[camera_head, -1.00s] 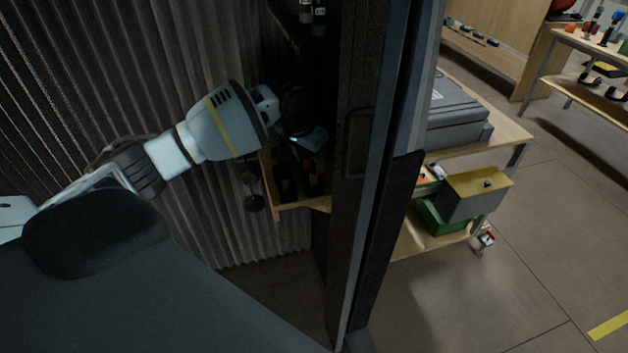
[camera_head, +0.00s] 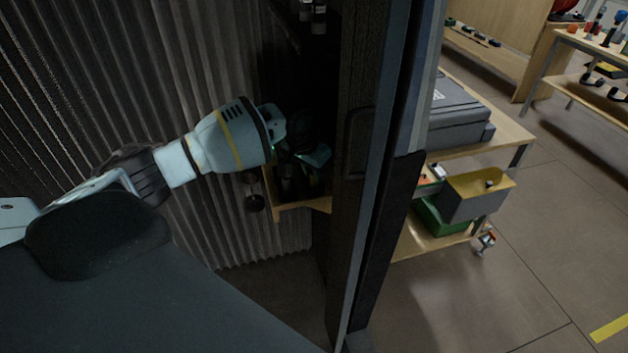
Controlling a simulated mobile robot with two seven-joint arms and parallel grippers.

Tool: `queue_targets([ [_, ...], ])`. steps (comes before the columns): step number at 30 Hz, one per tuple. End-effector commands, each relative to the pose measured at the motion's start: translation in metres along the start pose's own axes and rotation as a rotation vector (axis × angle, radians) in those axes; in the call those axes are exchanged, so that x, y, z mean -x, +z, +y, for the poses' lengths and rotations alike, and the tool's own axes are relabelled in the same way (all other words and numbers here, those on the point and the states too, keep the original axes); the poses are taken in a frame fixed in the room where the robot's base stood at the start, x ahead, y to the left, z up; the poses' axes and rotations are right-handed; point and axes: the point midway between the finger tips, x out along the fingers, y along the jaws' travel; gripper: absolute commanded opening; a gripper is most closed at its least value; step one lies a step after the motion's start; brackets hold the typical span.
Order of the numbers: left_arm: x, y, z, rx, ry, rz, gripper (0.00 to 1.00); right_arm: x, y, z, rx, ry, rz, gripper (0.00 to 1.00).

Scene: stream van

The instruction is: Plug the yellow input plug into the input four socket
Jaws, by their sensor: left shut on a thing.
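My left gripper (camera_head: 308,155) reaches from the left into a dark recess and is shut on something. Its fingers and the thing between them are too dark to make out. I cannot pick out a yellow input plug or the input four socket in this view. A small wooden holder (camera_head: 296,205) with dark items in it stands just below the gripper. My right gripper is not in view.
A dark upright post (camera_head: 365,180) stands close to the right of my left gripper. A corrugated wall (camera_head: 255,235) runs behind the arm. Beyond the post, a wooden cart (camera_head: 440,247) holds a grey case (camera_head: 455,118) and a grey-yellow box (camera_head: 476,197).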

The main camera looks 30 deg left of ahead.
Motion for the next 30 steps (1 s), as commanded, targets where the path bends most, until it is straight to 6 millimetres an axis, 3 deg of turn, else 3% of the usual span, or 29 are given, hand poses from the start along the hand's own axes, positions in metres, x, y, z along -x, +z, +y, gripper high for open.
queue_targets([
  [11,0.004,-0.002,0.000,0.000,0.000,0.002,0.00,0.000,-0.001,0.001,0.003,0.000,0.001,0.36],
  [20,0.037,-0.011,0.000,0.000,0.001,0.003,0.00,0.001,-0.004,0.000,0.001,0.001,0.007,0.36],
  [30,0.054,0.038,0.008,-0.002,-0.001,0.001,0.00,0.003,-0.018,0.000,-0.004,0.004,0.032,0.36],
])
